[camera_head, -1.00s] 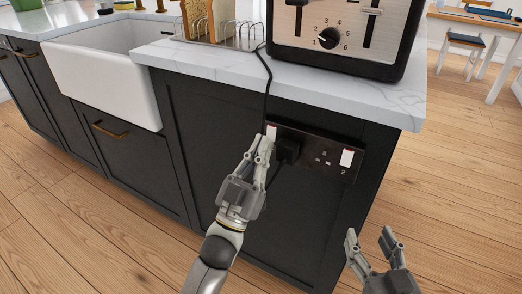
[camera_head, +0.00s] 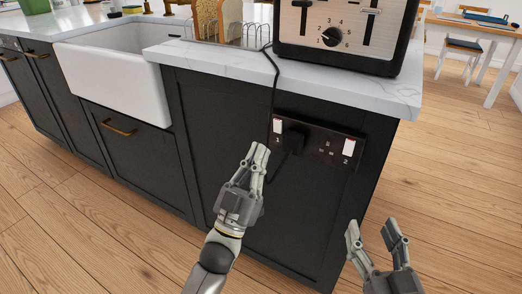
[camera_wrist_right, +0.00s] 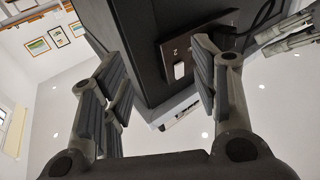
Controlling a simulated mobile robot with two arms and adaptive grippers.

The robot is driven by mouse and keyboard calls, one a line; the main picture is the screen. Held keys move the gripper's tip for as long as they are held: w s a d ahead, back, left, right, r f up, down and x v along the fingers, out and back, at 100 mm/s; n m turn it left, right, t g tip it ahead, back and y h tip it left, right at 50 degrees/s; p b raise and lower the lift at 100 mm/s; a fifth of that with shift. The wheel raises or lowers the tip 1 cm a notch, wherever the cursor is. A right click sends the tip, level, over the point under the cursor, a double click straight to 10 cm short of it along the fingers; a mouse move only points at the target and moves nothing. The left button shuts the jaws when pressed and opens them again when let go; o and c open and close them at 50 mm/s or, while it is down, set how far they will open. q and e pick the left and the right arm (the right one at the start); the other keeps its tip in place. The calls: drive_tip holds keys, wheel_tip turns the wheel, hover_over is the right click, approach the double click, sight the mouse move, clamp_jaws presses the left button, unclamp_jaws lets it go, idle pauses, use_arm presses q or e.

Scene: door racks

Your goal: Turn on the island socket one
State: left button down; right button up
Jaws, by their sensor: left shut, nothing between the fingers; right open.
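The island socket (camera_head: 318,142) is a dark double plate on the island's end panel, below the worktop. Socket one's white rocker switch (camera_head: 277,126) is at the plate's left, above the label 1. A black plug (camera_head: 293,139) with a cord sits beside it. Socket two's white switch (camera_head: 349,147) is at the right end. My left gripper (camera_head: 259,154) is shut and empty, below and left of switch one, apart from it. My right gripper (camera_head: 377,229) is open and empty, low at the right. The right wrist view shows the plate and switch two (camera_wrist_right: 179,70) beyond its fingers.
A toaster (camera_head: 345,35) stands on the white worktop (camera_head: 215,60) above the socket, its cord hanging over the edge. A rack with bread slices (camera_head: 231,22) and a white sink (camera_head: 110,80) are to the left. Wooden floor (camera_head: 450,200) is clear at the right.

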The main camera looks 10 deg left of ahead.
use_arm(q)
drive_tip(key=s+a+f, duration=0.1)
drive_tip(key=s+f, duration=0.3)
drive_tip(key=f, duration=0.3)
drive_tip(key=shift+s+a+f, duration=0.25)
drive_tip(key=shift+s+a, duration=0.05)
drive_tip(key=shift+a, duration=0.05)
use_arm(e)
drive_tip(key=shift+w+d+f+g+h, duration=0.15)
drive_tip(key=shift+w+f+g, duration=0.05)
drive_tip(key=shift+f, duration=0.3)
drive_tip(key=shift+w+d+f+g+h, duration=0.1)
drive_tip(key=shift+w+f+g+h, duration=0.1)
drive_tip(key=shift+f, duration=0.25)
drive_tip(key=shift+f, duration=0.1)
